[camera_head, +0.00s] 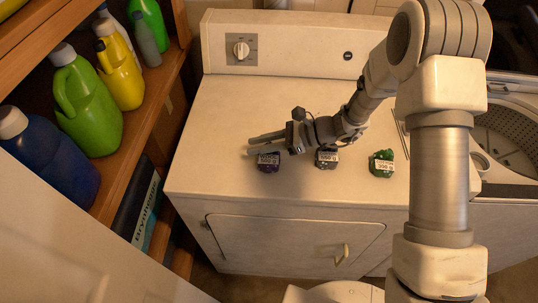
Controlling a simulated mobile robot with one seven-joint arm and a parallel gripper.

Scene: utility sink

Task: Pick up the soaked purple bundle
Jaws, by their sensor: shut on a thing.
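The purple bundle (268,165) is a small dark purple lump with a white printed label, at the left of the row on top of the white dryer (225,125). My gripper (262,145) reaches in from the right and points left, with its fingers at the bundle's upper side. It is shut on the purple bundle. The finger contact is too small to see clearly, and I cannot tell whether the bundle is clear of the dryer top.
A dark labelled bundle (326,159) and a green labelled bundle (382,163) sit to the right on the dryer, below my wrist and forearm. A wooden shelf (150,140) with several bottles stands at left. An open washer (510,130) is at right. The dryer's back left is clear.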

